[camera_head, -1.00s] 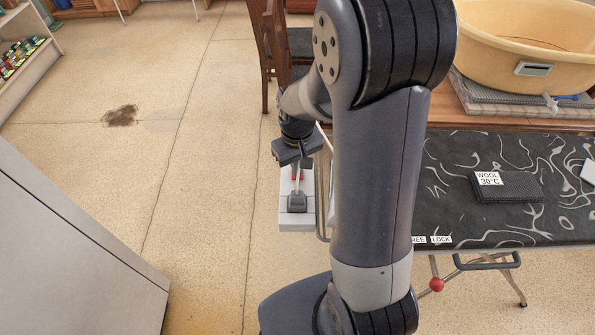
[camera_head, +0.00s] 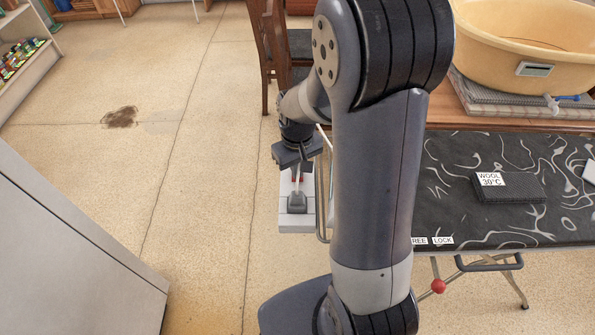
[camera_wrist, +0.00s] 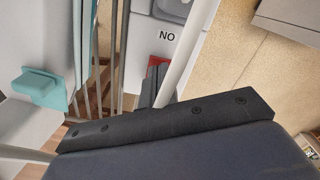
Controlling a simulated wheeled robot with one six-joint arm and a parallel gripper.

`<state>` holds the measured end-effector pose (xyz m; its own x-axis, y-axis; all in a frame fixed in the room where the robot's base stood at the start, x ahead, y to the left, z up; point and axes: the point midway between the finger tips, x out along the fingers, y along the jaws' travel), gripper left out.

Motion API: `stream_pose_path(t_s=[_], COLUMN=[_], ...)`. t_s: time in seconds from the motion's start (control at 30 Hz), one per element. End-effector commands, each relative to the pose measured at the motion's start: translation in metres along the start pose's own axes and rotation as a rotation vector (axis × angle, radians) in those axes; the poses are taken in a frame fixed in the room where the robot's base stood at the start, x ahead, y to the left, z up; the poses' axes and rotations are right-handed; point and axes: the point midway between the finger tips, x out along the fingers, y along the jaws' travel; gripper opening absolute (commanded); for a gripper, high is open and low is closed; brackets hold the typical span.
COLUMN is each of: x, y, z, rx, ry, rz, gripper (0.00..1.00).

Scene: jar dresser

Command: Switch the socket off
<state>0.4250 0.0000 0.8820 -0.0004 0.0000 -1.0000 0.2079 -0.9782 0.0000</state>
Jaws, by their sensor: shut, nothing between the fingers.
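The socket (camera_head: 297,203) is a grey unit on a pale panel at the left end of the ironing board. In the wrist view its lower part (camera_wrist: 172,8) shows at the top edge, above a label reading "NO" (camera_wrist: 167,35). A small red part (camera_wrist: 157,61), perhaps the switch, shows just beyond my fingers; most of it is hidden. My gripper (camera_wrist: 154,84) is shut and empty, close to this red part. I cannot tell whether they touch. In the head view my gripper (camera_head: 298,157) is over the panel, its tips partly hidden.
A pale cord (camera_wrist: 188,52) runs from the socket past my fingers. The patterned ironing board (camera_head: 450,215) holds a dark block labelled "WOOL 30°C" (camera_head: 508,187). A yellow basin (camera_head: 530,45) stands behind it. A wooden chair (camera_head: 272,50) is beyond my gripper.

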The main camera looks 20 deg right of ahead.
Motion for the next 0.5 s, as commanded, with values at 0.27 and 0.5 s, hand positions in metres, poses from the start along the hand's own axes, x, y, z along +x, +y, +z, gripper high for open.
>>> stream_pose_path(t_s=[0.27,0.5], x=[-0.023,-0.043], y=[0.0,0.0], z=[0.0,0.0], rx=[0.0,0.0], ry=[0.0,0.0], rz=[0.0,0.0], gripper=[0.0,0.0])
